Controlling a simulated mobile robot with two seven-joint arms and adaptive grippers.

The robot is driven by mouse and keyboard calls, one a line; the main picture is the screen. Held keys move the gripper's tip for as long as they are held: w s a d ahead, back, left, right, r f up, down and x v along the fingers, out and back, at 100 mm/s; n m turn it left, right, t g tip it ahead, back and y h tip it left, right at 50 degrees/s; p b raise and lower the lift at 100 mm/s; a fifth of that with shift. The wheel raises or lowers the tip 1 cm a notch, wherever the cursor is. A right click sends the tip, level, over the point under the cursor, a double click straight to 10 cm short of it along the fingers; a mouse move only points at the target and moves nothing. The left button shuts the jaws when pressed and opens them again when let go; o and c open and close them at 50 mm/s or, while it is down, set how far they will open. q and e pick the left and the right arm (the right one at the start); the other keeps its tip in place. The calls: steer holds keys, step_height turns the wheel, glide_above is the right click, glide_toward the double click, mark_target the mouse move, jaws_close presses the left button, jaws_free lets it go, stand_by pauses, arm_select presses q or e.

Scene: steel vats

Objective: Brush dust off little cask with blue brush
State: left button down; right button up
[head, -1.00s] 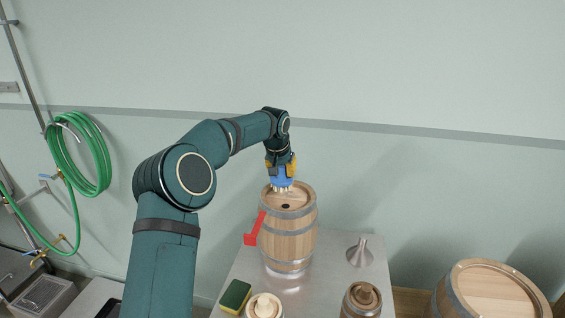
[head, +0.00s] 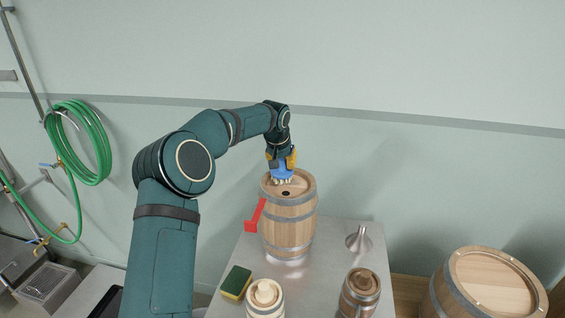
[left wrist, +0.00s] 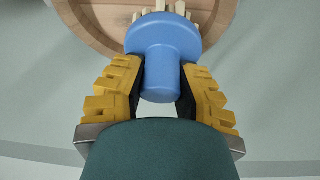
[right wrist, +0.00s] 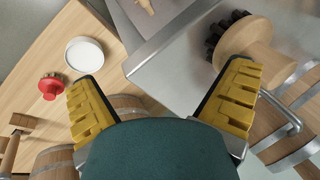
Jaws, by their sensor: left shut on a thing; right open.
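The little cask (head: 289,222), pale wood with grey metal hoops, stands upright on the steel table. A dark bung hole shows in its top. My left gripper (head: 281,158) is above the cask top, shut on the blue brush (head: 282,171), whose pale bristles point down at the lid, at or very near the wood. In the left wrist view the yellow fingers flank the blue handle (left wrist: 163,80), and the cask rim (left wrist: 100,45) lies beyond. I cannot make out dust. My right gripper (right wrist: 162,75) is open and empty in its wrist view; it is outside the head view.
On the steel table (head: 325,262) are a red tool (head: 254,217) beside the cask, a steel funnel (head: 359,240), a sponge (head: 236,283), a pale wooden piece (head: 265,298) and a small hooped vessel (head: 359,292). A larger barrel (head: 490,285) stands right. A green hose (head: 78,142) hangs left.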

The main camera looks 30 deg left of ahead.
arm_select(q)
steer(key=shift+f+b, duration=0.6)
steer(key=shift+f, duration=0.4)
steer(key=shift+d, duration=0.1)
